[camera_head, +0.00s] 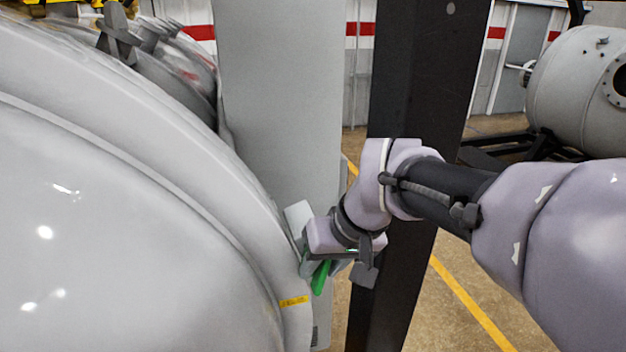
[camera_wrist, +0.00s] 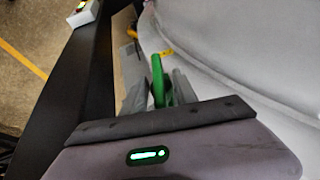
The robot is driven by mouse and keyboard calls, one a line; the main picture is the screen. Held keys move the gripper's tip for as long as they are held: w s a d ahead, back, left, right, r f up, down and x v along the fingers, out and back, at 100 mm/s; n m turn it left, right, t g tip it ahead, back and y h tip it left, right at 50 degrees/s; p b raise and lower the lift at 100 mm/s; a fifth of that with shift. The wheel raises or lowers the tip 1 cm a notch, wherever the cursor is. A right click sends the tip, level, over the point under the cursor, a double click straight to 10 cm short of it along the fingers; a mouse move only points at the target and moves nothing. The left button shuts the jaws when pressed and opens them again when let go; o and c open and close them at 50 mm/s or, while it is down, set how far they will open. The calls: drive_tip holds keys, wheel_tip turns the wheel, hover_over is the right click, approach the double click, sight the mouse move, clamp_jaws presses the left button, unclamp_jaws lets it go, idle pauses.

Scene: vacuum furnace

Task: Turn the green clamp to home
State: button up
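The green clamp (camera_head: 321,277) is at the lower right rim of the large pale furnace vessel (camera_head: 120,230). It also shows in the wrist view (camera_wrist: 157,78), its green handle pointing away from the gripper body. My gripper (camera_wrist: 160,95) has its two grey fingers close together, one on each side of the green clamp, with no clear gap on either side. In the head view, my gripper (camera_head: 325,262) is at the vessel rim, and its body partly hides the clamp. The clamp's pivot and the finger contact are not clearly visible.
A black column (camera_head: 405,110) stands just behind my wrist, and a wide grey panel (camera_head: 285,100) stands behind the vessel rim. A yellow label (camera_head: 293,301) is on the rim below the clamp. A grey tank (camera_head: 580,90) stands at the far right. Open floor lies beyond the column.

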drive_tip(key=shift+x, duration=0.8)
drive_tip(key=shift+w+a+f, duration=0.1)
drive_tip(key=shift+w+f, duration=0.05)
drive_tip(key=shift+f, duration=0.25)
drive_tip(key=shift+c, duration=0.2)
clamp_jaws()
